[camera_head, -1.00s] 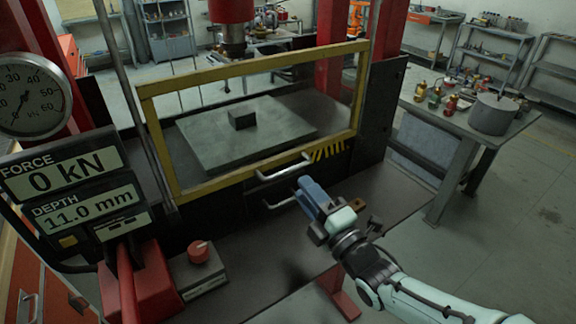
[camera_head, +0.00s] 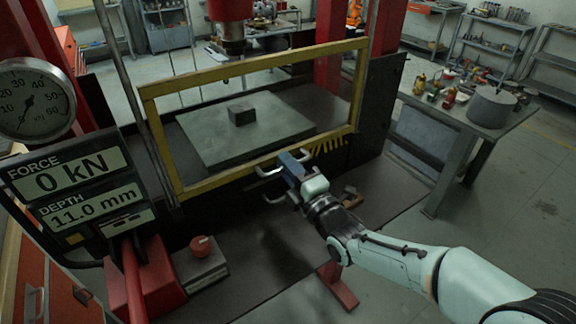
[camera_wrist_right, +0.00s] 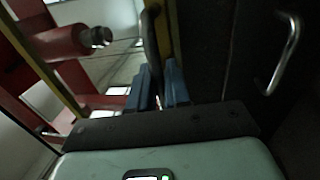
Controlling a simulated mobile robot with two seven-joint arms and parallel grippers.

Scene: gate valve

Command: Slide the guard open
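The guard (camera_head: 160,130) is a clear panel in a yellow frame at the front of the red press. Its lower edge is down, across the front of the bed. A metal handle (camera_head: 264,169) sits on its lower bar, partly hidden by my right gripper (camera_head: 291,165). In the right wrist view the two blue fingers of my right gripper (camera_wrist_right: 160,88) are apart. The dark handle bar (camera_wrist_right: 151,45) runs down to the gap between them; whether they touch it I cannot tell. My left gripper is not in view.
A second handle (camera_head: 273,199) is on the dark front panel below the guard; it also shows in the right wrist view (camera_wrist_right: 285,55). A grey plate with a dark block (camera_head: 241,114) lies behind the guard.

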